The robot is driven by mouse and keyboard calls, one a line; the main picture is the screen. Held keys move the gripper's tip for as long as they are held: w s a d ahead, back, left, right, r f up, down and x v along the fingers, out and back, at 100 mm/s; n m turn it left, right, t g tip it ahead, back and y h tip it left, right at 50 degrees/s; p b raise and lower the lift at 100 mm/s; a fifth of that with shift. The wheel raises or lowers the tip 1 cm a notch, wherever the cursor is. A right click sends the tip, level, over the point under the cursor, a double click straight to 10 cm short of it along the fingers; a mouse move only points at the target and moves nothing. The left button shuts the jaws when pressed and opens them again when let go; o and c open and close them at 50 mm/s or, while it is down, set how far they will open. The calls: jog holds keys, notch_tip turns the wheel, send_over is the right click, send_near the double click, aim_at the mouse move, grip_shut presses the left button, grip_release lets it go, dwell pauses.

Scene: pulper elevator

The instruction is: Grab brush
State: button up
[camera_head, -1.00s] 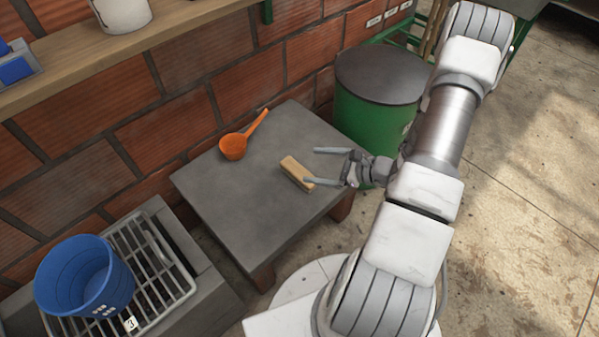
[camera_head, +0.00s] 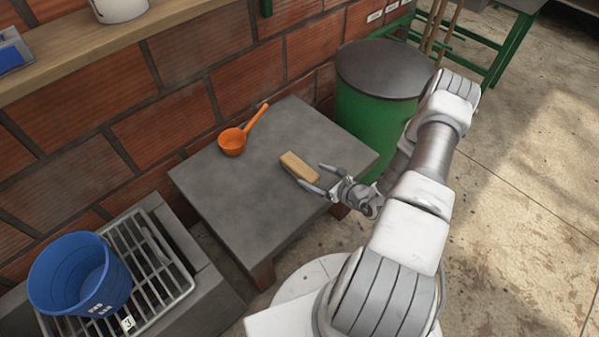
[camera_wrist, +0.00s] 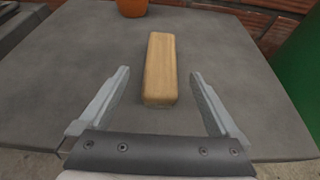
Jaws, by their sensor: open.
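The brush shows as a tan wooden block (camera_head: 300,166) lying on the grey table (camera_head: 225,197), near its right edge. No bristles are visible. My gripper (camera_head: 324,178) is open and empty at the block's right end, with its fingers pointing toward the block. In the wrist view the block (camera_wrist: 160,68) lies lengthwise ahead, centred between the two spread fingers of my gripper (camera_wrist: 160,82).
An orange ladle (camera_head: 233,141) lies on the table behind the block. A green barrel with a dark lid (camera_head: 385,68) stands beyond the table. A blue bucket (camera_head: 75,275) sits on a metal grate (camera_head: 165,270) at left. A brick wall (camera_head: 180,110) runs behind.

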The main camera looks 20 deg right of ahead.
aim_at(301, 167)
jog(key=b+x, duration=0.2)
jog(key=x, duration=0.6)
jog(key=shift+r, duration=0.1)
jog(key=c, duration=1.5)
jog(key=shift+c, duration=0.2)
jog(key=shift+d+r, duration=0.1)
jog(key=shift+r, duration=0.1)
